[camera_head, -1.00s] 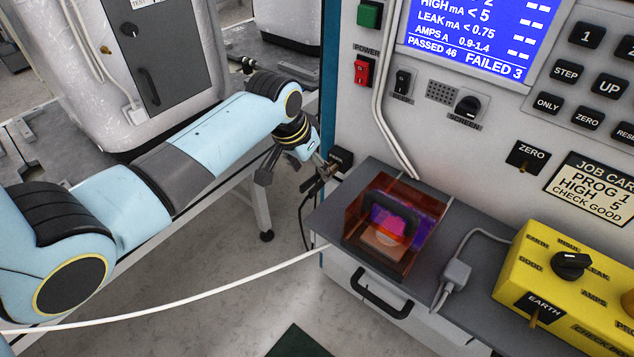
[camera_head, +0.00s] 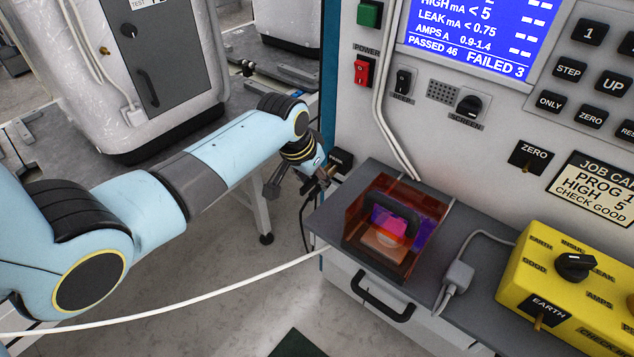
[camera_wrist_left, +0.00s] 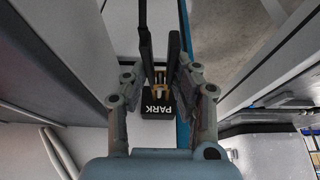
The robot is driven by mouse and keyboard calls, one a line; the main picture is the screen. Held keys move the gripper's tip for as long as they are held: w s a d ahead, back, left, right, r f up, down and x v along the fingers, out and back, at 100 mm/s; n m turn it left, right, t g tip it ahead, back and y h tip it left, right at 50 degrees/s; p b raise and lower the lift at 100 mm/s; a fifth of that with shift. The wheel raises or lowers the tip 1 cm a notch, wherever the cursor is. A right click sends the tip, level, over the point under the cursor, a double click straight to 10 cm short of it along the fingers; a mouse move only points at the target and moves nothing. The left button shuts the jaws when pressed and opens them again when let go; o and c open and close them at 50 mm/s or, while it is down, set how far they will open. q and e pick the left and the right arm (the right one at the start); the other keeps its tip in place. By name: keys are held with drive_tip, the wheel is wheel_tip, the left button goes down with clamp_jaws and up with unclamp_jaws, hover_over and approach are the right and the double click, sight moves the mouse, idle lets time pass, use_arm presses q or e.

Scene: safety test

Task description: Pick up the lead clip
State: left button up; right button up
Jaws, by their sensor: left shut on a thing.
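The lead clip (camera_wrist_left: 159,84) shows in the left wrist view as brass jaws with dark arms, at the black block marked PARK (camera_wrist_left: 157,106). My left gripper (camera_wrist_left: 157,74) has its fingers on both sides of the clip and is shut on it. In the head view my left gripper (camera_head: 322,178) is beside the bench's left end, close to the small black PARK block (camera_head: 341,159) on the panel's side. The clip is small and partly hidden there. A black lead hangs below it. My right gripper is in neither view.
An orange see-through guard box (camera_head: 366,200) stands on the grey bench top, with a yellow tester (camera_head: 575,285) to its right. A white cable (camera_head: 200,300) crosses in front. The panel (camera_head: 350,110) rises close beside my left gripper. Open floor lies below the arm.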

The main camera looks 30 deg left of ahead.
sight(316, 180)
use_arm(q)
drive_tip(key=shift+r, duration=0.1)
wheel_tip(316, 180, up, 4)
drive_tip(key=shift+w+a+r+p, duration=0.1)
drive_tip(key=shift+r+p, duration=0.05)
drive_tip(key=shift+p, duration=0.4)
drive_tip(key=s+r+p, duration=0.2)
drive_tip(key=s+r, duration=0.1)
drive_tip(key=s, duration=0.5)
drive_tip(key=s+r+p, duration=0.3)
drive_tip(key=s, duration=0.5)
drive_tip(key=shift+s+d+r+p, duration=0.15)
drive_tip(key=shift+d+r+p, duration=0.15)
drive_tip(key=shift+d, duration=0.15)
drive_tip(key=shift+f, duration=0.15)
